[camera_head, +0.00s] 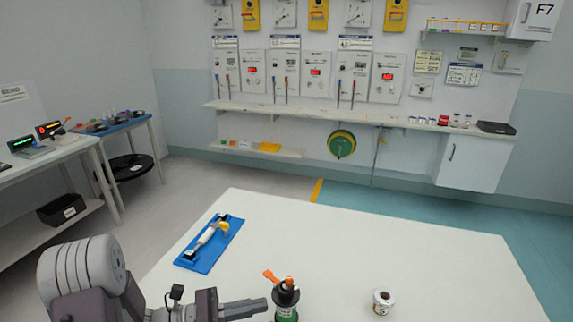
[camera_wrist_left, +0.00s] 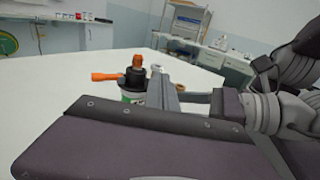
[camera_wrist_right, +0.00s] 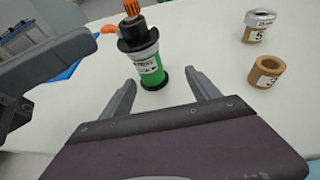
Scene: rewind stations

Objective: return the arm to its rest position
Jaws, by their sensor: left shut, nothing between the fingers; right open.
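My left gripper (camera_head: 262,305) reaches in from the left at the front of the white table. It is shut and empty, with its tips close beside a green and black bottle-like device with an orange lever (camera_head: 286,300). In the left wrist view the closed fingers (camera_wrist_left: 172,88) show just right of this device (camera_wrist_left: 134,82); I cannot tell if they touch it. My right gripper (camera_wrist_right: 160,82) shows only in the right wrist view. It is open, its fingers apart to either side of the device's base (camera_wrist_right: 150,70). The device stands upright.
The white table (camera_head: 350,240) is mostly clear. A blue tray (camera_head: 205,258) with a white and yellow tool lies at its left. A labelled roll (camera_head: 383,302) stands at front right. The right wrist view shows a silver-topped roll (camera_wrist_right: 258,25) and a brown roll (camera_wrist_right: 267,70).

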